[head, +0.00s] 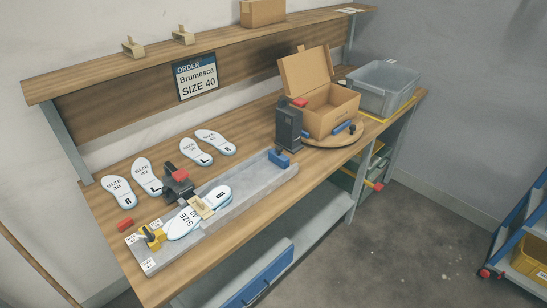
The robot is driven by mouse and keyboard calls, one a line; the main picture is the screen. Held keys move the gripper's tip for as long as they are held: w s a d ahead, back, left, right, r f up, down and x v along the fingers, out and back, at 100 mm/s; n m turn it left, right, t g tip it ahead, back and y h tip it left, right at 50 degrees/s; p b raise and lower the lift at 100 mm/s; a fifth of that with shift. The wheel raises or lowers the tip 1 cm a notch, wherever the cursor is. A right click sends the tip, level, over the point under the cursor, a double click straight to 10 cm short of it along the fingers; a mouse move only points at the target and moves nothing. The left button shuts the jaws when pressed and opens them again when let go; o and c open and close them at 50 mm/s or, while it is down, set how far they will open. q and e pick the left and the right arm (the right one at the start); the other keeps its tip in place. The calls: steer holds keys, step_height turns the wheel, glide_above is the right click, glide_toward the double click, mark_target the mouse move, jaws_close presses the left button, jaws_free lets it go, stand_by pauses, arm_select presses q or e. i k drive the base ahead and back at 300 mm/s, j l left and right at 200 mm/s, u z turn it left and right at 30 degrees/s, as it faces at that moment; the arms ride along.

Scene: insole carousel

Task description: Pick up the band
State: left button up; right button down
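A small tan piece that looks like the band (201,206) lies across a pair of white, blue-edged insoles in the long grey tray (236,206) at the front of the bench. I cannot tell whether it wraps around them or only rests on top. The insole (181,224) on its left side reads SIZE 40; another insole end (219,194) shows on its right side. Neither of my grippers nor my arms are in view.
A dark device with a red top (178,183) stands close behind the band. A yellow clamp-like part (152,236) is at the tray's left end, a blue block (279,158) near its right end. Several loose insoles (147,178), an open carton (328,104) and a grey bin (382,88) stand farther back.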

mark_target(205, 212)
steer(key=u, duration=0.4)
steer(key=l+u, duration=0.15)
steer(key=u, duration=0.3)
steer(key=i+u, duration=0.1)
steer(key=u, duration=0.3)
steer(key=l+u, duration=0.15)
steer(key=u, duration=0.65)
steer(key=l+u, duration=0.35)
steer(key=k+l+u, duration=0.15)
steer(key=l+u, duration=0.15)
steer(key=k+l+u, duration=0.15)
steer(key=u, duration=0.2)
steer(key=k+l+u, duration=0.2)
steer(key=l, duration=0.3)
steer(key=k+l+u, duration=0.2)
steer(key=k+l, duration=0.25)
